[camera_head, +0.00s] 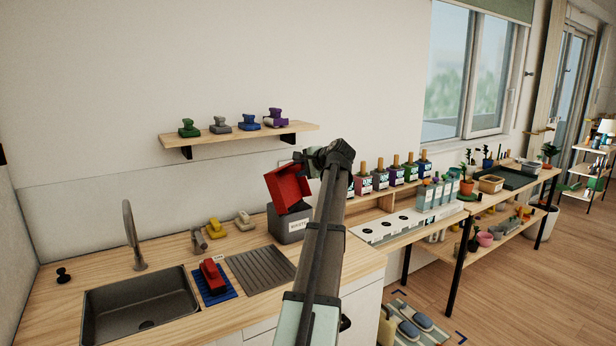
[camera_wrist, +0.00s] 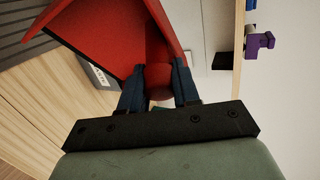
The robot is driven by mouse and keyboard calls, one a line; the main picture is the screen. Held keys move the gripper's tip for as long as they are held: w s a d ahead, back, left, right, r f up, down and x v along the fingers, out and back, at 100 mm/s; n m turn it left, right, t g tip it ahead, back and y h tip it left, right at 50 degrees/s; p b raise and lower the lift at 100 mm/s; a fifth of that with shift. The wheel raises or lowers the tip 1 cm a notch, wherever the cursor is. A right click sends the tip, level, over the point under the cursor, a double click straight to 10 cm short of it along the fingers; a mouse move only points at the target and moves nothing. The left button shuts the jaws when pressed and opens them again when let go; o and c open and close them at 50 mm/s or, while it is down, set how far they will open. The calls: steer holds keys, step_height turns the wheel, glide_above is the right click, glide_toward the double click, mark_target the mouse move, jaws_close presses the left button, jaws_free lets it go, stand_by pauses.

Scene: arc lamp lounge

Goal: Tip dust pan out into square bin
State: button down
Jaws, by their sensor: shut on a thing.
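A red dust pan (camera_head: 287,187) is held up and steeply tilted above a dark grey square bin (camera_head: 289,227) on the counter. The bin has a white label on its front. My gripper (camera_wrist: 158,84) is shut on the handle of the dust pan, which also shows in the wrist view (camera_wrist: 98,36). The inside of the bin and any contents of the pan cannot be seen.
A sink (camera_head: 140,308), a red brush-like item on a blue mat (camera_head: 216,288) and a grey drainer (camera_head: 260,268) lie left of the bin. A wall shelf (camera_head: 238,136) with several coloured items hangs above. Several bottles stand to the right.

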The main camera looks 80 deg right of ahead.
steer(key=w+d+f+n+t+y, duration=0.1)
steer(key=w+d+n+y, duration=0.25)
steer(key=d, duration=0.55)
steer(key=w+d+f+n+t+y, duration=0.15)
steer(key=d+n+y, duration=0.25)
steer(key=d, duration=0.4)
steer(key=shift+w+a+f+n+g+h, duration=0.9)
steer(key=shift+w+a+f+g, duration=0.4)
steer(key=shift+w+g, duration=2.15)
steer(key=shift+w+a+f+n+g+h, duration=0.95)
steer(key=shift+w+g, duration=1.65)
steer(key=shift+w, duration=1.65)
steer(key=shift+a+r, duration=0.15)
steer(key=shift+r, duration=0.8)
steer(key=shift+a+r, duration=0.1)
steer(key=shift+r, duration=0.85)
steer(key=shift+a, duration=0.1)
